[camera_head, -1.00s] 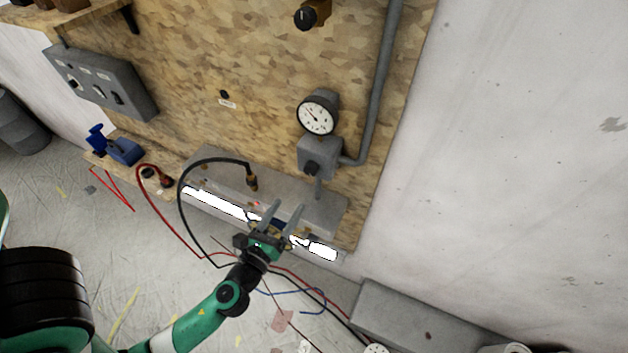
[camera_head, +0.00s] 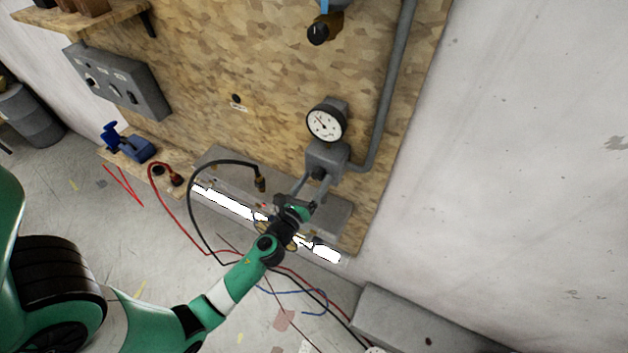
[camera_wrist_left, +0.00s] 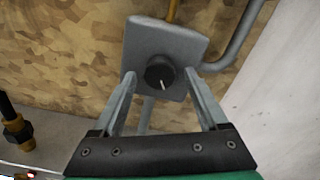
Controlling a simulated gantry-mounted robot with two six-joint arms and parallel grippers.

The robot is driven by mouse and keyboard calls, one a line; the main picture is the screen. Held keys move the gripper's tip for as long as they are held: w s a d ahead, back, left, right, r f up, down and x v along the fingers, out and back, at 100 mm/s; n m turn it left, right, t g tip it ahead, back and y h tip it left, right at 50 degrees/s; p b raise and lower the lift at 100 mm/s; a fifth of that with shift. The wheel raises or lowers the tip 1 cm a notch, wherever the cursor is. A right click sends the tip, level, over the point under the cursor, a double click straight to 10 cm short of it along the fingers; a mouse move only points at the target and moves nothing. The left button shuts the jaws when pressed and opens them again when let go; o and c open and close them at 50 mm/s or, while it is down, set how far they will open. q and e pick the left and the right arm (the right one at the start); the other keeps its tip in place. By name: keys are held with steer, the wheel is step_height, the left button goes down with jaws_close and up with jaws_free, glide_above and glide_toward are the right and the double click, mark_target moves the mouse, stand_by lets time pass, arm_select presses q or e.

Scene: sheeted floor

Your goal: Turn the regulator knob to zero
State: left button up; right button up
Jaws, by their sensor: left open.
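The regulator is a grey box (camera_head: 324,157) on the chipboard wall panel, with a round white gauge (camera_head: 325,123) above it. Its black knob (camera_head: 319,173) faces out; in the left wrist view the knob (camera_wrist_left: 160,74) shows a white pointer line directed down and slightly right. My left gripper (camera_head: 311,184) is open in front of the box. In the left wrist view my left gripper's fingers (camera_wrist_left: 162,84) stand on either side of the knob, apart from it. The gauge needle is too small to read exactly. My right gripper is not in view.
A grey pipe (camera_head: 391,90) runs up from the regulator on its right. A grey ledge (camera_head: 225,165) with a bright light strip lies below. A black hose (camera_head: 205,190) and red cable (camera_head: 157,195) loop at the left. A grey control box (camera_head: 117,82) hangs at upper left.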

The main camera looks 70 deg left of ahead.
arm_select(q)
steer(key=shift+c, duration=0.2)
jaws_close()
